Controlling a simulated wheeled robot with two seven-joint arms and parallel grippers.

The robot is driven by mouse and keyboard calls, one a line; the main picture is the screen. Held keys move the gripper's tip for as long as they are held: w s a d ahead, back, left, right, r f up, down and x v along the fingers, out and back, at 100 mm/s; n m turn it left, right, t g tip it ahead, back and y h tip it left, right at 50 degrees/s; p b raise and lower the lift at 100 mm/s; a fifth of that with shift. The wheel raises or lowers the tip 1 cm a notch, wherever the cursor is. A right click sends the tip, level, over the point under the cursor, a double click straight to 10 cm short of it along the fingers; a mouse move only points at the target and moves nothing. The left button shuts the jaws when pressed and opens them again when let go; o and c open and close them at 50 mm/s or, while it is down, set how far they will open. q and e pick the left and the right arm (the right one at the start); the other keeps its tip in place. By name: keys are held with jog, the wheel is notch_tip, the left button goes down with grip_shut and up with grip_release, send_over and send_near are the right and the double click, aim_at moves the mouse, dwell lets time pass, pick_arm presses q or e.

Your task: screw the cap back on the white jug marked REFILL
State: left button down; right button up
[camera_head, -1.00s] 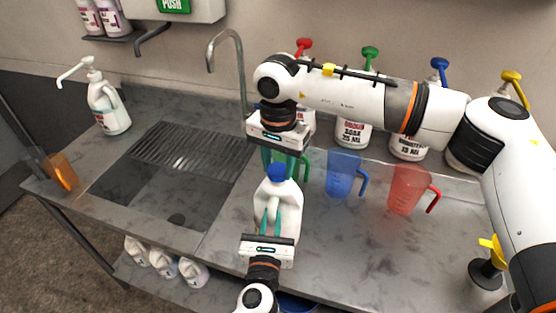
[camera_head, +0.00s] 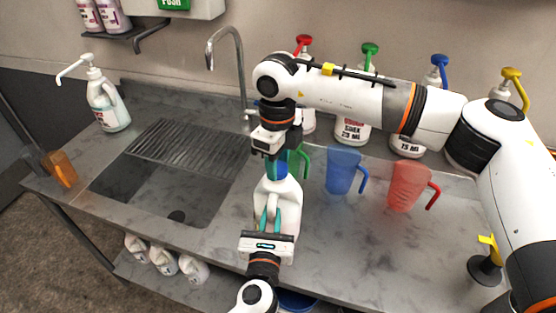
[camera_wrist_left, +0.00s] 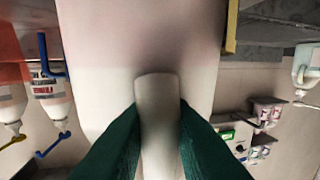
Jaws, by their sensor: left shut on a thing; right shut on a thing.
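The white jug (camera_head: 286,205) stands upright on the steel counter, right of the sink. No REFILL marking is readable from here. My left gripper (camera_head: 269,218) is shut on the jug's handle from the front; in the left wrist view the pale handle (camera_wrist_left: 157,110) sits between the green fingers, with the blurred jug body (camera_wrist_left: 130,40) behind it. A blue cap (camera_head: 277,172) is at the top of the jug's neck. My right gripper (camera_head: 276,163) points down from above and is shut on the cap. The fingers partly hide the cap, and its thread is hidden.
A green measuring jug (camera_head: 298,160) stands close behind, partly hidden. Blue (camera_head: 342,170) and red (camera_head: 407,187) measuring jugs stand to the right. Several pump bottles line the wall. The sink (camera_head: 150,190) and tap (camera_head: 240,70) are left.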

jog(key=m, duration=0.7)
jog(key=shift+w, duration=0.1)
jog(key=m, duration=0.4)
jog(key=shift+m, duration=0.3)
jog(key=m, duration=0.4)
jog(key=shift+m, duration=0.3)
jog(key=m, duration=0.4)
jog(key=shift+m, duration=0.3)
jog(key=m, duration=0.4)
jog(key=shift+w, duration=0.1)
jog(key=m, duration=0.4)
jog(key=shift+m, duration=0.4)
jog(key=shift+a+f+m, duration=0.1)
jog(key=shift+a+m, duration=0.05)
jog(key=shift+m, duration=1.85)
